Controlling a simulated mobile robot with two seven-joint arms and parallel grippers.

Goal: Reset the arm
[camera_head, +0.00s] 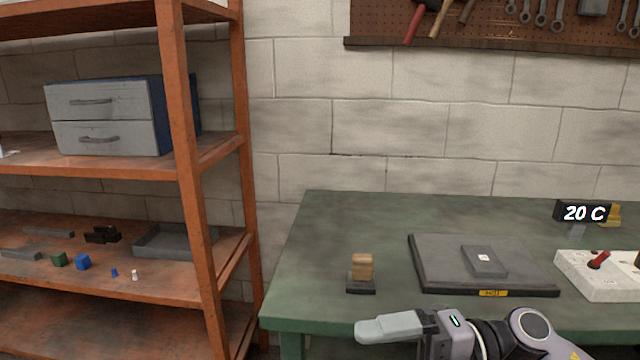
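My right gripper (362,328) reaches in from the lower right and points left, in front of the near edge of the green bench (335,225). Its pale grey fingers are seen side-on and overlap, so their gap does not show. No object is visible between them. My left arm and gripper are out of view.
On the bench are a wooden block on a dark base (361,270), a dark hot plate (425,262) bearing a small grey plate (484,262), a white switch box (590,278) and a "20 C" display (583,213). An orange shelf (180,150) stands left.

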